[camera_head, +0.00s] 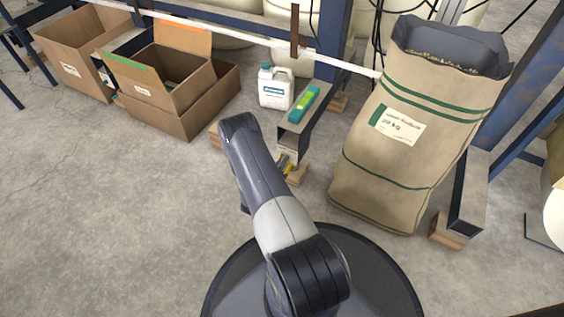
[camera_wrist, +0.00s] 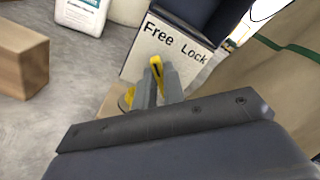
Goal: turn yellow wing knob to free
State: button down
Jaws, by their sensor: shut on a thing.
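The yellow wing knob (camera_wrist: 156,65) sits on the front of a pale plate (camera_wrist: 140,62) marked "Free" on the left and "Lock" on the right. My gripper (camera_wrist: 158,84) is shut on the knob's wing, with a grey finger on each side of it. The wing's visible end points up, toward the lower side of the "Free" word. Part of the knob's yellow base shows left of the fingers; the rest is hidden behind them. In the head view, a small bit of yellow (camera_head: 285,163) shows low at the post's foot; my arm hides most of the gripper.
A large tan sack (camera_head: 390,150) stands close on the right. A white jug (camera_head: 275,90) stands behind, and a teal-green object (camera_head: 303,104) lies on the post's foot. Open cardboard boxes (camera_head: 165,85) are at left. Bare floor lies front left.

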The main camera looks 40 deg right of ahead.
jog(key=c, duration=1.5)
grip_release()
jog(key=p+v, duration=0.3)
jog(key=v, duration=0.7)
jog(key=shift+s+a, duration=0.2)
jog(key=shift+a, duration=0.15)
jog(key=shift+d+f, duration=0.1)
jog(key=b+x, duration=0.3)
jog(key=x, duration=0.7)
jog(key=shift+w+d, duration=0.2)
jog(key=shift+d, duration=0.05)
